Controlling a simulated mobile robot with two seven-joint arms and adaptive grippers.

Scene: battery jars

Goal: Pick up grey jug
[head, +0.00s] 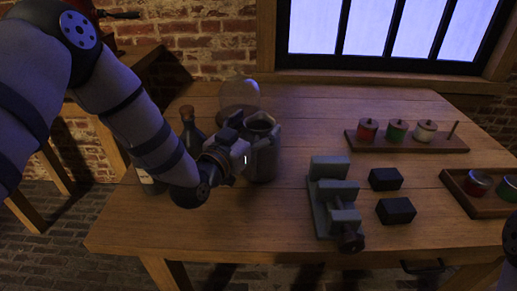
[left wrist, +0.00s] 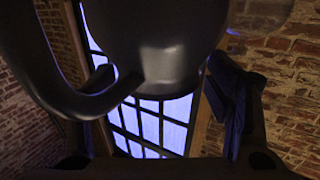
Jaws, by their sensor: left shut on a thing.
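The grey jug (head: 263,160) stands upright at the left part of the wooden table in the head view, with its open mouth upward. My left gripper (head: 243,153) is at the jug's left side, shut on it. In the left wrist view the jug (left wrist: 165,50) fills the upper middle, with its curved handle at the left. The fingers of my left gripper (left wrist: 165,110) show on both sides below it. Whether the jug touches the table is hard to tell. A dark part of my right arm shows at the right edge of the head view; its gripper is not visible.
A dark corked bottle (head: 188,125) and a glass dome (head: 240,97) stand close to the jug. A grey vise (head: 333,197) and two black blocks (head: 386,179) lie to the right. Racks with coloured jars (head: 410,143) are further right. The table's front middle is clear.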

